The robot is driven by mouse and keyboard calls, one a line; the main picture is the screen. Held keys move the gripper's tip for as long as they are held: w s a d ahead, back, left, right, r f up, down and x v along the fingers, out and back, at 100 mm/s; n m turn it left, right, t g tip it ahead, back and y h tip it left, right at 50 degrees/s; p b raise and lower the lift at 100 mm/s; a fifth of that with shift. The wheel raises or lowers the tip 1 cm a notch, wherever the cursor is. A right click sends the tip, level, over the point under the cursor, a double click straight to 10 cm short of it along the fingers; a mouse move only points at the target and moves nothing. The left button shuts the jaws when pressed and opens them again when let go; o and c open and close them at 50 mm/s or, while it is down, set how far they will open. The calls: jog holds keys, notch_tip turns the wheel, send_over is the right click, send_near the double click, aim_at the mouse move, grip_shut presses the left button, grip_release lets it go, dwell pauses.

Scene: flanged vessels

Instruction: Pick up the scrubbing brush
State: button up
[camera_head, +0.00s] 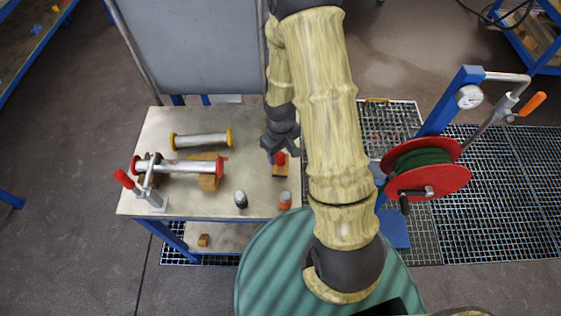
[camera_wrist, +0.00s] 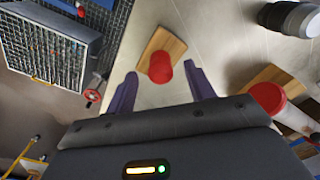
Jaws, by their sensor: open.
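A wooden block with a red knob on top (camera_head: 280,171), which looks like the scrubbing brush, lies on the metal table near its right edge. In the wrist view the same brush (camera_wrist: 161,66) shows between the two purple fingers. My gripper (camera_head: 276,158) is over it in the head view, pointing down at the table. In the wrist view my gripper (camera_wrist: 160,76) is open, with a finger on either side of the red knob and gaps visible. I cannot tell how far down the fingers reach. Any bristles are hidden.
The table (camera_head: 150,125) also holds a yellow-ended pipe (camera_head: 201,140), a red-ended pipe (camera_head: 182,167) on wooden blocks, a red-handled clamp (camera_head: 145,190), a dark bottle (camera_head: 241,199) and an orange-marked bottle (camera_head: 285,199). A red hose reel (camera_head: 450,180) stands right of my arm.

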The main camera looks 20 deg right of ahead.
jog(key=shift+f, duration=0.75)
grip_shut()
